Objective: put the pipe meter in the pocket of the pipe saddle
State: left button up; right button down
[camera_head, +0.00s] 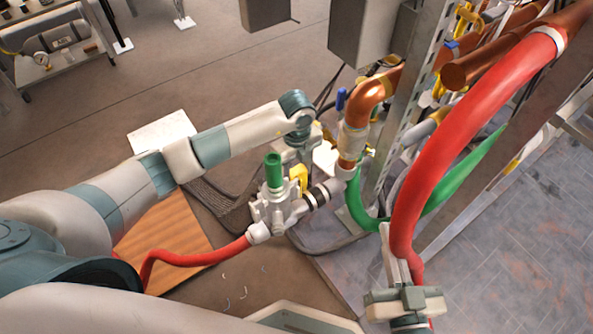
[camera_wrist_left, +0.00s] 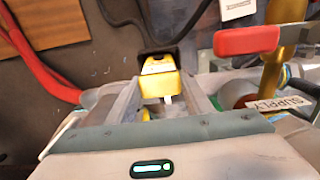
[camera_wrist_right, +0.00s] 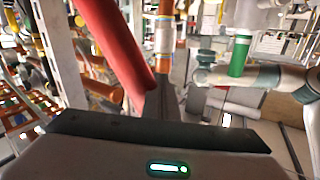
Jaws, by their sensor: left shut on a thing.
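My left gripper (camera_wrist_left: 162,100) is shut on a yellow block with a black top (camera_wrist_left: 158,72), which looks like the pipe meter. In the head view this yellow piece (camera_head: 298,178) is just below my left wrist, close over the pipe fittings and beside the green-capped valve. A grey pipe with dark bands (camera_head: 318,194) runs just right of it; this may be the pipe saddle, but I cannot make out its pocket. My right gripper (camera_head: 388,240) is beside the red hose, and its fingers look closed together in the right wrist view (camera_wrist_right: 165,75).
A thick red hose (camera_head: 428,140) arches in front of the metal rack at right. A green-capped valve (camera_head: 274,172) and copper elbow (camera_head: 375,90) crowd the work spot. The left wrist view shows a red handle (camera_wrist_left: 246,40) and a SUPPLY tag (camera_wrist_left: 278,104). Floor is open at upper left.

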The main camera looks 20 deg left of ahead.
pick_arm(q)
jog(key=shift+f, duration=0.1)
jog(key=o, duration=1.6)
jog(key=shift+c, duration=0.2)
pick_arm(e)
jog(key=shift+r, duration=0.2)
pick_arm(q)
jog(key=shift+r, duration=0.65)
notch_tip(320, 180, up, 11)
jog(key=p, duration=0.2)
pick_arm(e)
notch_tip(320, 180, down, 8)
jog(key=s+d+g+h, duration=0.1)
jog(key=d+g, duration=0.1)
jog(key=g, duration=0.2)
jog(key=shift+s+g+h, duration=0.3)
jog(key=shift+r, duration=0.15)
